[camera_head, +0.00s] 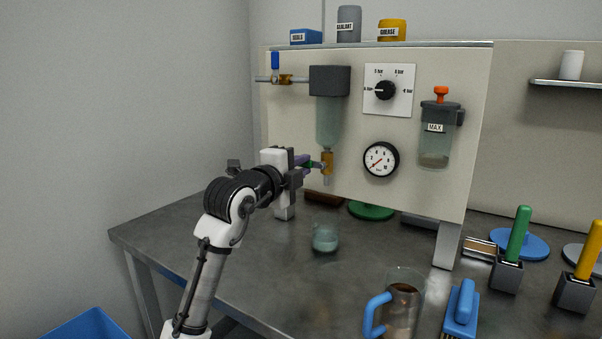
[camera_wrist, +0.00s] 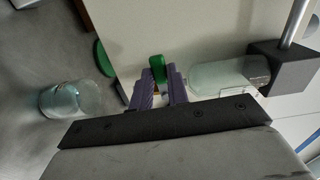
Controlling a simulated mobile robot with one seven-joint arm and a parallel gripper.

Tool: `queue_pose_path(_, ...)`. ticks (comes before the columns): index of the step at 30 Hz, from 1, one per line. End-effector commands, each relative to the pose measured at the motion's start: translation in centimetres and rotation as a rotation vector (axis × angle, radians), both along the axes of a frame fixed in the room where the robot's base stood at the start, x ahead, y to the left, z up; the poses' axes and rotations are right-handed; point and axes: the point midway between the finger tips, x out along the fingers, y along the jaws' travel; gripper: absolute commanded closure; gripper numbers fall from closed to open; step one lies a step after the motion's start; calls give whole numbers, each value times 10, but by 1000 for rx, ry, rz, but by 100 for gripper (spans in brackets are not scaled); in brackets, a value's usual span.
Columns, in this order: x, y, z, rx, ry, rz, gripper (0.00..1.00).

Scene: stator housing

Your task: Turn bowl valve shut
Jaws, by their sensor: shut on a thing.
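The bowl valve (camera_head: 327,163) is a small brass fitting under the clear filter bowl (camera_head: 329,122), which hangs from a dark head on the upright panel. Its green handle (camera_wrist: 157,64) shows between my purple fingers in the wrist view. My gripper (camera_head: 314,164) is shut on this handle, reaching in from the left; the gripper also shows in the wrist view (camera_wrist: 160,88). The fingers hide part of the handle and most of the brass in the wrist view. The exact handle angle is hard to tell. The filter bowl also shows in the wrist view (camera_wrist: 222,76).
A glass jar (camera_head: 325,238) with greenish liquid stands on the table below the valve. A blue-handled valve (camera_head: 275,62) sits on the pipe above. The panel carries a gauge (camera_head: 381,159), a dial (camera_head: 385,90) and a reservoir (camera_head: 436,140). A blue-handled jug (camera_head: 402,305) stands at the front.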

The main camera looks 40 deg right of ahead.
Motion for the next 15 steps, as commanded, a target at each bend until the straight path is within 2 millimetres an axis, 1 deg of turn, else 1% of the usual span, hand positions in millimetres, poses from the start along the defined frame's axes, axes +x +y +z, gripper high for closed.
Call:
queue_pose_path(6,0,0,1,21,-45,-1,100)
queue_pose_path(15,-1,0,2,24,-54,-1,100)
